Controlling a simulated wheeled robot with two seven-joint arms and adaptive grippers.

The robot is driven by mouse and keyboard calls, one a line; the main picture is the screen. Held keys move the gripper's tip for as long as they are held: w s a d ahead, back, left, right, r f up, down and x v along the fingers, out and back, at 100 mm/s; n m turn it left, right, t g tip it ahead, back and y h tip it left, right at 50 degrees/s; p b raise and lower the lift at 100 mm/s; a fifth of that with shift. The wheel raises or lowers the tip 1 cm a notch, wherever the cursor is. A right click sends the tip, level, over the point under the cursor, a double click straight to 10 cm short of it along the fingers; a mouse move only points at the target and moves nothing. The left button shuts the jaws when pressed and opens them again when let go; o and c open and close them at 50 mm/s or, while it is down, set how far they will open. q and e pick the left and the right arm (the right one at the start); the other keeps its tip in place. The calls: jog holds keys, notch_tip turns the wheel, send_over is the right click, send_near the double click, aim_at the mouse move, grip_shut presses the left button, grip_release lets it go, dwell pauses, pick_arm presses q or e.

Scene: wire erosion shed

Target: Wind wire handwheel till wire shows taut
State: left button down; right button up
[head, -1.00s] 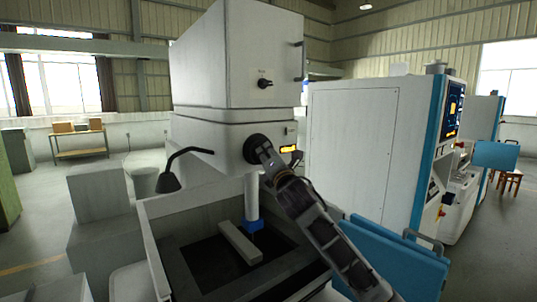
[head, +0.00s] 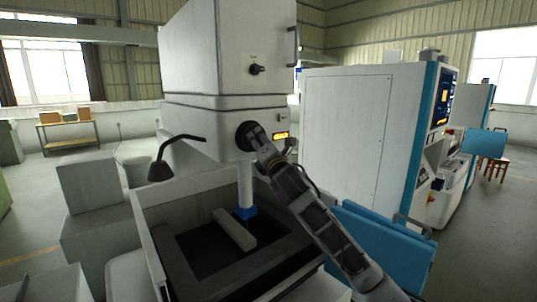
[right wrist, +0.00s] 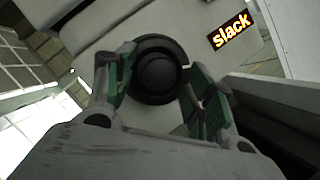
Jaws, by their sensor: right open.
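The black wire handwheel (head: 243,135) sits on the front of the white machine head; it also shows round and dark in the right wrist view (right wrist: 157,76). My right gripper (head: 259,146) is at the handwheel, partly covering it in the head view. In the right wrist view the green-padded fingers of the right gripper (right wrist: 160,84) stand apart, one on each side of the handwheel. I cannot tell whether they touch it. A lit display (right wrist: 230,31) beside the handwheel reads "slack"; in the head view it is a small orange panel (head: 281,135). My left gripper is out of view.
Below the machine head is a dark tank with a pale bar (head: 234,229) and a blue nozzle (head: 246,212). A black gooseneck lamp (head: 160,170) hangs at the left. A blue panel (head: 380,245) stands right of the tank, near my right arm. A tall white cabinet (head: 345,140) stands behind.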

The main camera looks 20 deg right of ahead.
jog(key=v, duration=1.1)
jog(key=shift+s+f, duration=0.15)
jog(key=shift+s, duration=0.2)
jog(key=shift+f, duration=0.1)
dwell(0.4)
